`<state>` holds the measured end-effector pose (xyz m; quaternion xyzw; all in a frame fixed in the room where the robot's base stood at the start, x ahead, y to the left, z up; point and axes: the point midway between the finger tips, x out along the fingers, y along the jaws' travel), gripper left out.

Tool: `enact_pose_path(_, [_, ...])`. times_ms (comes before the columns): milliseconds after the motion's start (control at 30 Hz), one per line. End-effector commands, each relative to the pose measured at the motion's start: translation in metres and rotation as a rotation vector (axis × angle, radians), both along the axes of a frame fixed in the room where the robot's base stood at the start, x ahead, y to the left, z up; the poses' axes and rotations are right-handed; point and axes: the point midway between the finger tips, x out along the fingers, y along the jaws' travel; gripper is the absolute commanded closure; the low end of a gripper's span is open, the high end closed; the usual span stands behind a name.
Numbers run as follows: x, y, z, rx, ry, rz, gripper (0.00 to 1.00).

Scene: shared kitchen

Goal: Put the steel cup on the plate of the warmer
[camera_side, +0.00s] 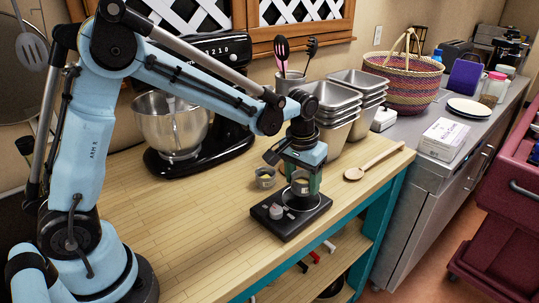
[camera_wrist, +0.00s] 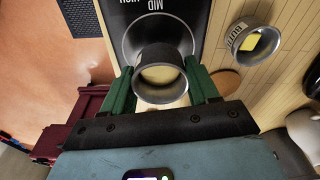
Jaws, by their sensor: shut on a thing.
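The steel cup (camera_side: 300,187) is between the green fingers of my gripper (camera_side: 301,180), which is shut on it. In the wrist view the steel cup (camera_wrist: 161,77) shows its open mouth, with something pale inside, between both fingertips of my gripper (camera_wrist: 162,88). The black warmer (camera_side: 282,222) sits near the table's front edge, its knob at the left. Its round plate (camera_wrist: 152,27) lies under the cup and partly behind it in the wrist view. The cup looks upright and over the plate; whether its base touches the plate is hard to tell.
A labelled metal tin (camera_side: 265,179) stands on the wooden table behind the warmer, close to my gripper. The table's left front is clear.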

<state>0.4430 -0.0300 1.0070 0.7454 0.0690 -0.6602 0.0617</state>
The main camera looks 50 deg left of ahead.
Motion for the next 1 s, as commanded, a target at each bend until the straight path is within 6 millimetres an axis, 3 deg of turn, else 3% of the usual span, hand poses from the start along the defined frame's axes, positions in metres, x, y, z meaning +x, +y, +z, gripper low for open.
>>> enact_pose_path(200, [0.000, 0.000, -0.022, 0.000, 0.000, 0.000, 0.74])
enact_pose_path(567, [0.000, -0.001, -0.025, 0.000, 0.000, 0.000, 0.74])
enact_pose_path(600, [0.000, -0.001, -0.026, 0.000, 0.000, 0.000, 0.39])
enact_pose_path(733, [0.000, -0.001, -0.025, 0.000, 0.000, 0.000, 0.19])
enact_pose_path(767, [0.000, -0.001, -0.025, 0.000, 0.000, 0.000, 0.15])
enact_pose_path(1000, [0.000, -0.001, -0.025, 0.000, 0.000, 0.000, 0.15])
